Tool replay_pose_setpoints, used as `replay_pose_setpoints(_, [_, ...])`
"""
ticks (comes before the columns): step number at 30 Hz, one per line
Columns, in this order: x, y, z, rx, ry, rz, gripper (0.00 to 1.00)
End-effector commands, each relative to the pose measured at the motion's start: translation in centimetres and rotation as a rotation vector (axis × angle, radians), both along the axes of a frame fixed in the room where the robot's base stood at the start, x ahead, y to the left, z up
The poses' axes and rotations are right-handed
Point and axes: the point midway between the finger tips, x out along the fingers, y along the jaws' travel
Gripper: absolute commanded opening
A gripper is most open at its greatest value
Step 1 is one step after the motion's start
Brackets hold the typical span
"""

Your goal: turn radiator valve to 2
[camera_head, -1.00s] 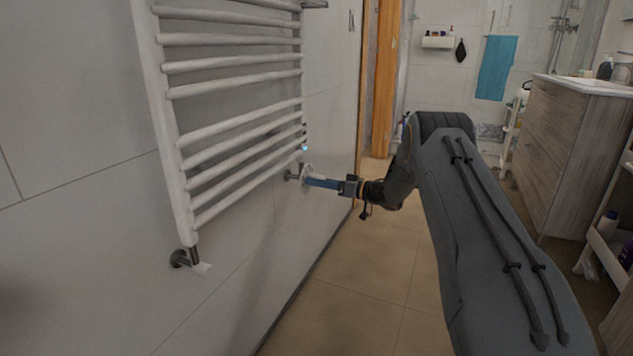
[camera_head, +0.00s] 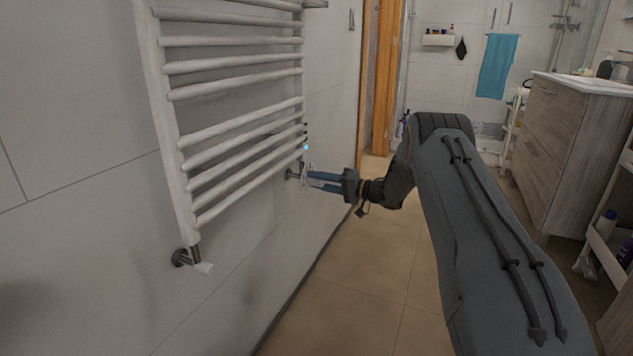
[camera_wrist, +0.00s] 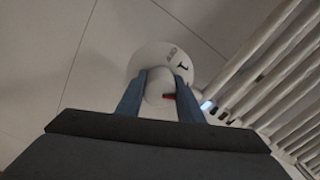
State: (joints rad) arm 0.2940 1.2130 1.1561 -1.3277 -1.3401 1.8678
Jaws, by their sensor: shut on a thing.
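The white radiator valve (camera_wrist: 160,62) is in the middle of the wrist view, a round dial with dark markings and a narrower white knob towards me. A small red mark shows on the knob's right side. My gripper (camera_wrist: 160,82) has its two blue fingers on either side of the knob, shut on it. In the head view the valve (camera_head: 308,172) sits at the lower right corner of the towel radiator (camera_head: 182,120), partly hidden by my gripper (camera_head: 314,180). I cannot read which number the dial is set to.
The radiator's white bars run close to the valve, at right in the wrist view. A second fitting (camera_head: 186,259) is at the radiator's lower left. A wooden cabinet (camera_head: 565,140) stands at right. The tiled floor (camera_head: 360,270) between is clear.

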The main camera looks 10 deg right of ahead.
Motion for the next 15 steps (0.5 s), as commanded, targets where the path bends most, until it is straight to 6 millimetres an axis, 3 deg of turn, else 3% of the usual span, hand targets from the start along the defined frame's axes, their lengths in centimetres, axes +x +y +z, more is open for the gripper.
replay_pose_setpoints(15, [0.25, -0.43, 0.31, 0.030, 0.035, -0.009, 0.11])
